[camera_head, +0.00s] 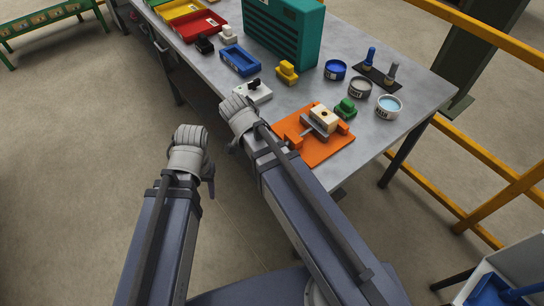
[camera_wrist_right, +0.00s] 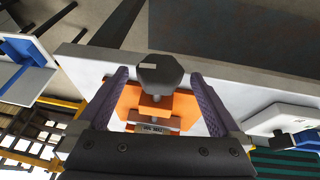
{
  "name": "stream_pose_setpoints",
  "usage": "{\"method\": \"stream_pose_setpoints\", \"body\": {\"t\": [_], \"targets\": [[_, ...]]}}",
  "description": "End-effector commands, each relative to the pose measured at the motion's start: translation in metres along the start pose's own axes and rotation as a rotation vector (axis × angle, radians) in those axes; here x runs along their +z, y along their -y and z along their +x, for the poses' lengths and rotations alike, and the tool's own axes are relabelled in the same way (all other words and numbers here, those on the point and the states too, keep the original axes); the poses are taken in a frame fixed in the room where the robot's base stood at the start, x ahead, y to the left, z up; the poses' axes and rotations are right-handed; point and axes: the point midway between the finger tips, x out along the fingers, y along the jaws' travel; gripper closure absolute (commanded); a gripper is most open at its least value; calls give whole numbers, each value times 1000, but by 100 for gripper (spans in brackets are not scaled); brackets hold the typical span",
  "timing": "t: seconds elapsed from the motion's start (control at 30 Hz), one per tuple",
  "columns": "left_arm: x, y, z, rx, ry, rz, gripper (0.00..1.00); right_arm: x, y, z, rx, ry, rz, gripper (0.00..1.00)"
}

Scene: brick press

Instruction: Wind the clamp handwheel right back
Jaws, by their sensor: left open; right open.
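The clamp handwheel (camera_wrist_right: 160,72), a dark faceted knob, shows in the right wrist view in front of the orange clamp base (camera_wrist_right: 128,101). My right gripper (camera_wrist_right: 158,78) is open, with one finger on each side of the handwheel and a visible gap to each finger. In the head view, the orange base plate (camera_head: 327,148) lies near the table's front edge, with a pale block (camera_head: 323,118) beside a grey jaw plate. My right arm hides the handwheel there. My left gripper (camera_head: 208,186) is open and empty, off the table's front edge, away from the clamp.
A white fixture (camera_head: 256,93), yellow block (camera_head: 287,72) and green block (camera_head: 345,107) stand near the clamp. Several round tins, including a blue one (camera_head: 335,69), stand further right. A teal box (camera_head: 285,32) and trays stand behind. Yellow rails (camera_head: 480,154) run right of the table.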

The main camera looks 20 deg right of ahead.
Motion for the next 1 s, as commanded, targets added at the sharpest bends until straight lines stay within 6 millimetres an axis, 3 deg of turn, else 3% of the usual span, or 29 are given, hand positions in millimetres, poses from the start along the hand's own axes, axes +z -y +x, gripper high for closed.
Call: {"method": "stream_pose_setpoints", "body": {"t": [0.03,0.17,0.5,1.0], "targets": [[-1,-1,13,0,0,0,49,2,0,13,0,0,1,0],[-1,-2,23,0,0,0,49,2,0,24,0,0,1,0],[-1,-2,24,0,0,0,49,0,0,26,-1,0,0,0],[-1,-2,24,0,0,0,49,0,0,26,-1,0,0,55]]}}
